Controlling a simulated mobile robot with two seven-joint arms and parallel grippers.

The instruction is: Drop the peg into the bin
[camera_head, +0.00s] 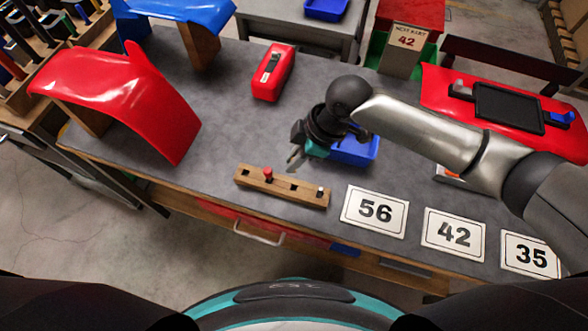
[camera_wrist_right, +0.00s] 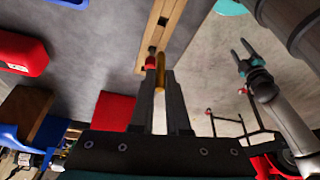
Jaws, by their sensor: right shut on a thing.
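My right gripper (camera_head: 296,153) is above the table, just left of a small blue bin (camera_head: 362,152). In the right wrist view its fingers (camera_wrist_right: 162,76) are shut on a yellow, brass-like peg (camera_wrist_right: 160,80). In the head view the held peg is too small to make out clearly. The wooden peg block (camera_head: 300,192) lies in front of the gripper, with a red peg (camera_head: 267,174) and a pale metal peg (camera_head: 320,191) standing in it. My left gripper (camera_wrist_right: 243,52) shows in the right wrist view with its two fingers apart and empty.
A red case (camera_head: 272,74) lies behind the gripper. Cards 56 (camera_head: 374,211), 42 (camera_head: 453,233) and 35 (camera_head: 530,254) line the front edge. A red curved panel (camera_head: 120,90) stands left. Another blue bin (camera_head: 326,9) is on a table behind.

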